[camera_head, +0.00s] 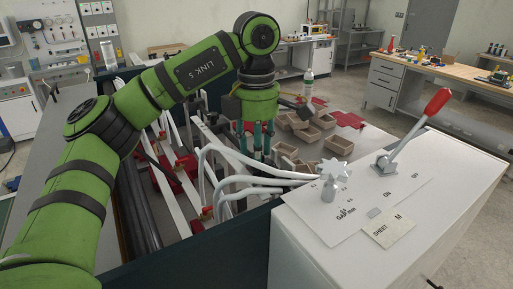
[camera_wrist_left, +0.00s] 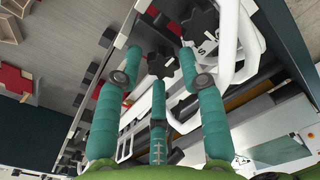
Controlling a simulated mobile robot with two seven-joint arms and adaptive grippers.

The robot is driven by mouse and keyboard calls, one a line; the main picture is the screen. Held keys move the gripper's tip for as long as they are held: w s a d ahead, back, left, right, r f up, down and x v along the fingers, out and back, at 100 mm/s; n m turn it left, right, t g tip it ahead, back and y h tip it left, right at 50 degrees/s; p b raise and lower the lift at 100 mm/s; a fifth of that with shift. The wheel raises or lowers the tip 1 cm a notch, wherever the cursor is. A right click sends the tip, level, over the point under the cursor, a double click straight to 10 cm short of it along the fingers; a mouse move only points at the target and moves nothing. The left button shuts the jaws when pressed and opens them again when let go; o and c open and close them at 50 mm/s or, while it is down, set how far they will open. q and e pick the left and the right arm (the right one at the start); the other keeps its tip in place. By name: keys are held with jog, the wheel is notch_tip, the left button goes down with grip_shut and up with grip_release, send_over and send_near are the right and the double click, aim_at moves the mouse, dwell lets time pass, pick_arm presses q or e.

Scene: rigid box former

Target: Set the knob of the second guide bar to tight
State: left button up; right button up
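My left gripper (camera_head: 258,150) hangs fingers-down over the guide bars in the machine's open bed in the head view. In the left wrist view the teal fingers of the left gripper (camera_wrist_left: 160,74) are spread apart. A dark star-shaped knob (camera_wrist_left: 160,63) shows between the fingertips; I cannot tell whether they touch it. A second dark star knob (camera_wrist_left: 201,23) lies beyond, to the upper right, by a plate with letters. I cannot tell which knob belongs to the second guide bar, nor its setting. My right gripper is not in view.
White curved rails (camera_head: 235,180) run close to the gripper. A white cabinet (camera_head: 420,200) at the right carries a grey star wheel (camera_head: 336,170) and a red-handled lever (camera_head: 435,102). Small open boxes (camera_head: 340,144) and a bottle (camera_head: 308,85) stand behind the gripper.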

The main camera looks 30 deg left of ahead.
pick_arm(q)
jog(key=shift+s+f, duration=0.1)
jog(key=shift+s, duration=0.2)
jog(key=c, duration=0.7)
jog(key=shift+w, duration=0.2)
grip_shut()
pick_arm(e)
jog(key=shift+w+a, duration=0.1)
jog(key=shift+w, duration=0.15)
